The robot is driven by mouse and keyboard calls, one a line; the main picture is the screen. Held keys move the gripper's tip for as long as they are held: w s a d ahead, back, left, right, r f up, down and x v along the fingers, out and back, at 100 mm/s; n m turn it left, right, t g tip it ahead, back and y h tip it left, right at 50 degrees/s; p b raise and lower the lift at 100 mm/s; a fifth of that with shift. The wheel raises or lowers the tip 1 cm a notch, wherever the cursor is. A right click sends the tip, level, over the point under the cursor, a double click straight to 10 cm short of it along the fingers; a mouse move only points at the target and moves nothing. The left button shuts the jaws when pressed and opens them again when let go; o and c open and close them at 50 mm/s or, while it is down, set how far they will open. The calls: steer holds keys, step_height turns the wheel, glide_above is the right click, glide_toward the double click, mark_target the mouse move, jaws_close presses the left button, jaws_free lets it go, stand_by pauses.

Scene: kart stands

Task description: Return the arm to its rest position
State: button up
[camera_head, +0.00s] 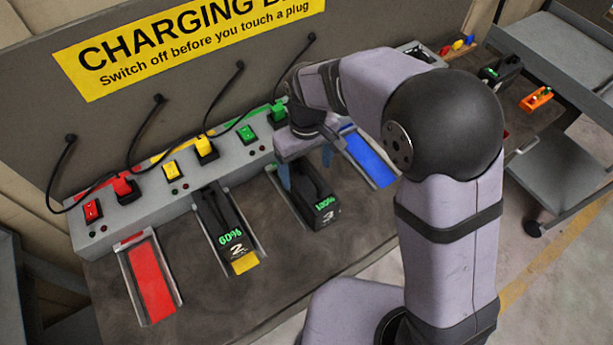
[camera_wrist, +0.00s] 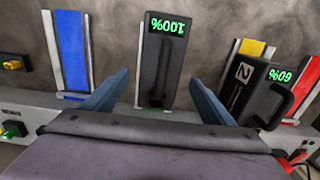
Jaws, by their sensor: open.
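My gripper (camera_head: 307,167) is open over the black battery marked 3 (camera_head: 317,197), which reads 100% in green. In the wrist view the two blue-grey fingers (camera_wrist: 157,95) stand apart on either side of that battery (camera_wrist: 163,62), with nothing clearly held between them. The battery sits in its bay on the bench. My arm reaches in from the right in the head view and hides part of the charging strip behind it.
Battery 2 (camera_head: 225,228), reading 60%, sits in the yellow bay. The red bay (camera_head: 151,280) and the blue bay (camera_head: 371,158) are empty. Plugs and switches line the grey charging strip (camera_head: 140,198). A grey cart (camera_head: 565,170) stands at the right.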

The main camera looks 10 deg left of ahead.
steer(key=shift+r, duration=0.7)
steer(key=w+d+r+m+t+y, duration=0.2)
steer(key=w+d+r, duration=0.2)
steer(key=w+d, duration=0.2)
steer(key=s+d+f+m+g+h, duration=0.1)
steer(key=s+d+f+m, duration=0.1)
steer(key=s+d, duration=0.6)
steer(key=s+d+f+m+g+h, duration=0.1)
steer(key=s+d+f+m, duration=0.2)
steer(key=s+d, duration=0.6)
steer(key=shift+d+m, duration=0.9)
steer(key=shift+m, duration=0.1)
